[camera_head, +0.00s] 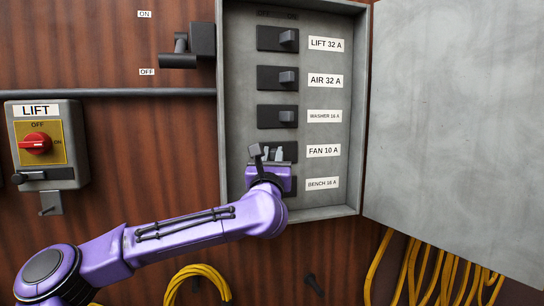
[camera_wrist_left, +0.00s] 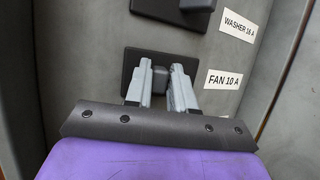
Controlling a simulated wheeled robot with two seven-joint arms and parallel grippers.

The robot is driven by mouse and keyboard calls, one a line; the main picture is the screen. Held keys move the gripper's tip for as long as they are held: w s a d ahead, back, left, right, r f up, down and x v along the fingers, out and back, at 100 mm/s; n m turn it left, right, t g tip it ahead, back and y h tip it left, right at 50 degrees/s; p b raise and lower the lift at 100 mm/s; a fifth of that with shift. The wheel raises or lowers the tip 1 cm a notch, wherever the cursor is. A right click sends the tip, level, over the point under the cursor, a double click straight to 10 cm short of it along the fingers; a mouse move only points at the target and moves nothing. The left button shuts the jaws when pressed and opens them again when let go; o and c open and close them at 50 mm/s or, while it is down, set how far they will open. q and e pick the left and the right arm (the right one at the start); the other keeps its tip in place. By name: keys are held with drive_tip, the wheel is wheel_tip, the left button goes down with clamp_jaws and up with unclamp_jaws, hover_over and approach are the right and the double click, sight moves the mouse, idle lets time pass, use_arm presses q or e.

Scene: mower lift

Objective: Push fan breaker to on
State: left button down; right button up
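The fan breaker (camera_wrist_left: 160,77) is a dark toggle on a black plate beside the FAN 10 A label (camera_head: 323,150). In the left wrist view its toggle sits nearer the middle of its plate, while the washer breaker (camera_head: 287,116) above has its toggle at the right. My left gripper (camera_head: 272,154) is at the fan breaker, and its arm comes from the lower left. In the left wrist view its two grey fingers (camera_wrist_left: 163,82) stand apart, one on each side of the toggle. I cannot tell whether they touch it. My right gripper is not in view.
The lift (camera_head: 288,37) and air (camera_head: 287,78) breakers sit above in the grey box (camera_head: 352,100). Its open door (camera_head: 455,120) stands at the right. A lift switch box (camera_head: 45,145) is on the left wall. Yellow cables (camera_head: 440,262) hang below.

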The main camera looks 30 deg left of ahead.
sight(280, 144)
use_arm(q)
drive_tip(key=n+g+y+b, duration=0.1)
drive_tip(key=g+y+b, duration=0.1)
drive_tip(key=w+d+n+g+y+b, duration=0.1)
drive_tip(key=n+g+y+b, duration=0.1)
drive_tip(key=y, duration=0.1)
drive_tip(key=w+d+n+g+y+b, duration=0.1)
drive_tip(key=g+y, duration=0.1)
drive_tip(key=shift+d+f+n+b, duration=0.15)
drive_tip(key=shift+d+n+b, duration=0.15)
drive_tip(key=shift+b, duration=0.1)
drive_tip(key=g+y, duration=0.1)
drive_tip(key=n+g, duration=0.1)
drive_tip(key=w+n+g+y, duration=0.1)
drive_tip(key=shift+d+r+y, duration=0.2)
drive_tip(key=shift+d+y, duration=0.1)
drive_tip(key=shift+w+d+n+g+y+p, duration=0.15)
drive_tip(key=shift+n+g+y, duration=0.15)
drive_tip(key=shift+g, duration=0.35)
drive_tip(key=shift+w+a+n+g+y+p, duration=0.1)
drive_tip(key=shift+w+n+g+y+p, duration=0.2)
drive_tip(key=shift+g, duration=0.3)
drive_tip(key=shift+w+d+n+g+y+p, duration=0.1)
drive_tip(key=shift+n+g+y, duration=0.1)
drive_tip(key=shift+n+g, duration=0.35)
drive_tip(key=shift+g, duration=0.3)
drive_tip(key=c, duration=1.3)
unclamp_jaws()
